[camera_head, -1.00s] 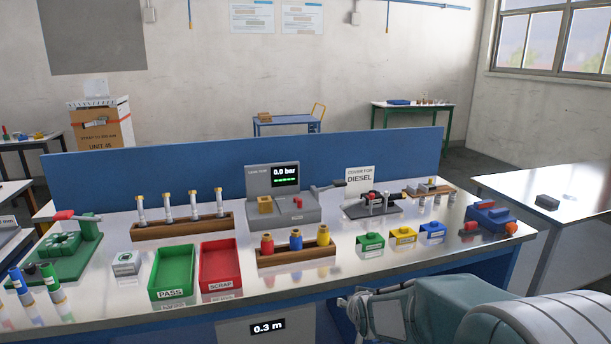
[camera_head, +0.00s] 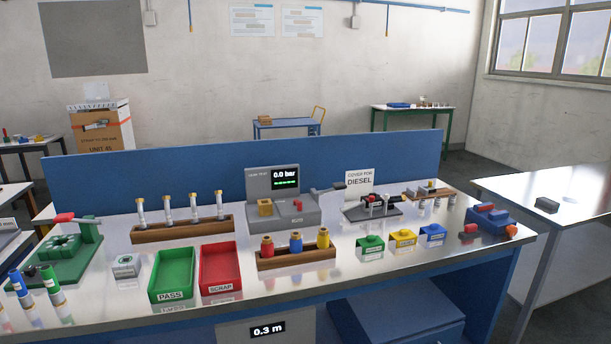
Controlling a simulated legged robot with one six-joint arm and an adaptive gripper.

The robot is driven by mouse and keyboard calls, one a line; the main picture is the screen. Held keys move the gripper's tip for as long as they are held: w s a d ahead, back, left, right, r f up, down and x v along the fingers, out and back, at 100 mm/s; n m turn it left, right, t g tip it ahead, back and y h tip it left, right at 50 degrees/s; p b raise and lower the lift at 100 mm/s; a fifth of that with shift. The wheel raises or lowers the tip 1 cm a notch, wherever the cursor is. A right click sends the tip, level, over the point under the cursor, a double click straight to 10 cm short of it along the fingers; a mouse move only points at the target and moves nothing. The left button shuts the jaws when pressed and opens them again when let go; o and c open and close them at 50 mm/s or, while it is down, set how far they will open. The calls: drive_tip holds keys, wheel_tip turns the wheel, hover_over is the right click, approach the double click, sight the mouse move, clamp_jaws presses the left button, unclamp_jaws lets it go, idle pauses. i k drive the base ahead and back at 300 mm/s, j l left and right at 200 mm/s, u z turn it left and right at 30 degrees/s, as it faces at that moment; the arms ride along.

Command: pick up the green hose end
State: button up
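An upright piece with a green top and a pale lower body, which looks like the green hose end (camera_head: 52,283), stands at the front left of the bench. A similar blue-topped piece (camera_head: 20,284) stands just left of it. A dark part shows between their tops; I cannot tell what it is. The lower ends are small, and the blue one is near the picture's edge. My gripper is not in view.
A green fixture with a red handle (camera_head: 72,217) stands behind the hose ends. A small grey block (camera_head: 126,265), the green PASS tray (camera_head: 173,295) and the red SCRAP tray (camera_head: 221,288) are to the right. Bare bench top (camera_head: 95,300) lies between.

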sight(56, 295)
drive_tip(key=u, duration=1.75)
drive_tip(key=i+j+z, duration=0.3)
drive_tip(key=i+j, duration=0.35)
drive_tip(key=i, duration=0.4)
drive_tip(key=i+j+z, duration=0.3)
drive_tip(key=i+j, duration=0.55)
drive_tip(key=i, duration=0.15)
